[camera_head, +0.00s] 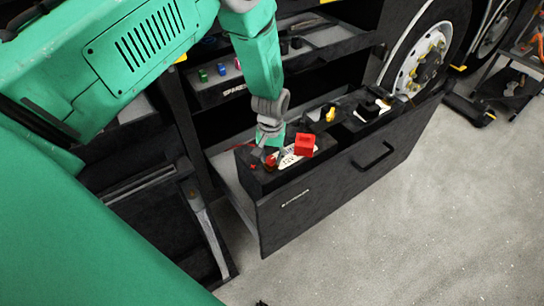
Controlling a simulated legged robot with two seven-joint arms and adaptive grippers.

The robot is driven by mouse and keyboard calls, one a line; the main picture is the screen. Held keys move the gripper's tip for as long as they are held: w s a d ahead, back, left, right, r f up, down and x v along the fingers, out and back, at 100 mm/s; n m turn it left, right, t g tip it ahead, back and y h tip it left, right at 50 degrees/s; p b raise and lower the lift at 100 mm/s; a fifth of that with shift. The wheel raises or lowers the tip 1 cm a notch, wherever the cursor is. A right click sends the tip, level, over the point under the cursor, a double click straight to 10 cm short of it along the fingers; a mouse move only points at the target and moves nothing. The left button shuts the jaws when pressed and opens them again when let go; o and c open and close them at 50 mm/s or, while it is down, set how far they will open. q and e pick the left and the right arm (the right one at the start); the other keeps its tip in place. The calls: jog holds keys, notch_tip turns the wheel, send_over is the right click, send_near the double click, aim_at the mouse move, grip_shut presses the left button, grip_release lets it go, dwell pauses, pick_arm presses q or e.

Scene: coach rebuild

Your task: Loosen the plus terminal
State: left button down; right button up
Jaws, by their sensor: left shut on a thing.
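An open dark drawer (330,195) holds a black battery (258,182) at its left end, with a pale label (288,160) on top. A small red terminal part (271,160) sits on the battery top, right at the fingertips. A red block-like cap (304,145) is to the right of it. My left gripper (268,150) points down from above onto the battery and is shut at the red terminal part; the fingers partly hide what is between them. My right gripper is not in view.
A second dark unit with a yellow part (328,114) stands further right in the drawer. A shelf (270,65) with small coloured items is behind my arm. A wheel (424,58) is at the upper right. The grey floor (420,220) in front is clear.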

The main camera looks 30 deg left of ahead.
aim_at(271, 159)
pick_arm(q)
jog(key=shift+s+f, duration=0.25)
jog(key=shift+s, duration=0.15)
jog(key=c, duration=1.2)
grip_release()
jog(key=shift+w, duration=0.2)
jog(key=shift+r, duration=0.1)
jog(key=shift+r, duration=0.1)
jog(key=shift+w+r, duration=0.1)
jog(key=shift+r, duration=0.2)
notch_tip(271, 159, up, 11)
